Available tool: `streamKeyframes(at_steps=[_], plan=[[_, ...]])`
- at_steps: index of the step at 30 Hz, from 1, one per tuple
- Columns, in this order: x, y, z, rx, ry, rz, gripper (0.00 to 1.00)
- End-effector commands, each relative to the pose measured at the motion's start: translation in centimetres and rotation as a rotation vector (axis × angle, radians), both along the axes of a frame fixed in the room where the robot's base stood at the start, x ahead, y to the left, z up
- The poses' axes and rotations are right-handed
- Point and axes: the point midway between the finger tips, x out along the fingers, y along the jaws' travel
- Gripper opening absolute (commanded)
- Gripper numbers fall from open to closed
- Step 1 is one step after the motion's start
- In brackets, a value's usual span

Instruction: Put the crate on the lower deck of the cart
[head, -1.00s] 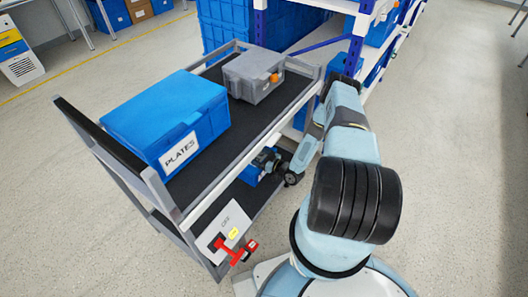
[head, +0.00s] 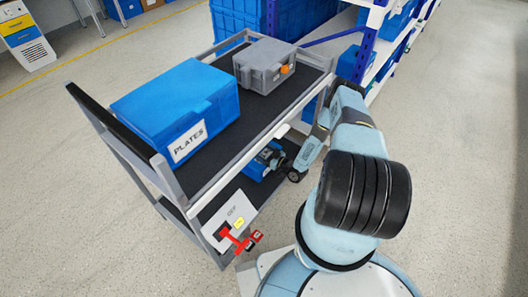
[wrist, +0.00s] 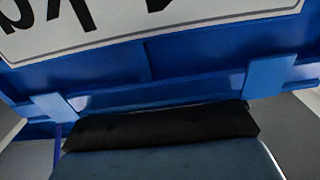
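The cart has a dark upper deck (head: 222,150) and a lower deck (head: 228,188) within a grey frame. A blue crate (head: 251,171) shows partly at the lower deck level, under the upper deck's edge. My gripper (head: 268,158) is at this crate, reaching in from the right; its fingertips are hard to make out. In the wrist view the crate's blue wall (wrist: 110,65) and white label with inverted black letters fill the upper part. A dark part of my gripper lies close against it below. Whether the fingers are closed on the crate is hidden.
On the upper deck stand a blue box marked PLATES (head: 175,105) and a grey case (head: 265,65) with an orange catch. A red lever (head: 236,238) is on the cart's near end. Blue-and-white shelving (head: 365,45) stands behind. Open floor lies left and right.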

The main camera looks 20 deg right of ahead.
Motion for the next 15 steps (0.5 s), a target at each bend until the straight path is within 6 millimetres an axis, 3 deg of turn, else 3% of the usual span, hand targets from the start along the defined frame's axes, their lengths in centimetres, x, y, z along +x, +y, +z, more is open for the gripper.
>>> streamKeyframes(at_steps=[5, 15], plan=[[-0.02, 0.01, -0.01, 0.000, 0.000, 0.000, 1.00], [-0.32, -0.26, 0.14, -0.001, 0.001, 0.000, 1.00]])
